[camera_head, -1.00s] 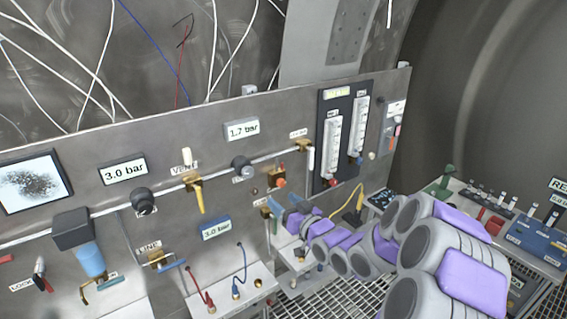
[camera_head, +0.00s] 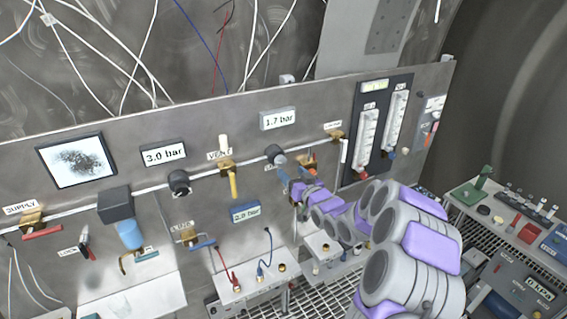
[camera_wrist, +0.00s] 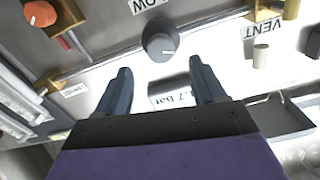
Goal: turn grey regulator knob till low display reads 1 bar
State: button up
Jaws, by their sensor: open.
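The grey regulator knob (camera_head: 275,154) is on the panel under a white display (camera_head: 278,118) reading 1.7 bar. In the wrist view, which is upside down, the knob (camera_wrist: 160,42) has a pale pointer mark and lies just beyond the fingertips, roughly centred between them. The LOW label (camera_wrist: 152,5) is beside it, and the display (camera_wrist: 172,97) shows between the fingers, partly hidden. My gripper (camera_wrist: 160,72) is open and empty, apart from the knob. In the head view, my gripper (camera_head: 285,177) is just below the knob, covering part of its label.
A black knob (camera_head: 179,182) sits under a 3.0 bar display (camera_head: 164,154). The yellow VENT valve handle (camera_head: 234,182) is left of the grey knob. An orange-red knob (camera_wrist: 41,13) is close by on the other side. A blue-framed display (camera_head: 245,212) is lower down.

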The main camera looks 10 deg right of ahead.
aim_at(282, 163)
jog(key=shift+p+x, duration=0.6)
jog(key=shift+x, duration=2.8)
jog(key=shift+s+f, duration=0.1)
jog(key=c, duration=1.1)
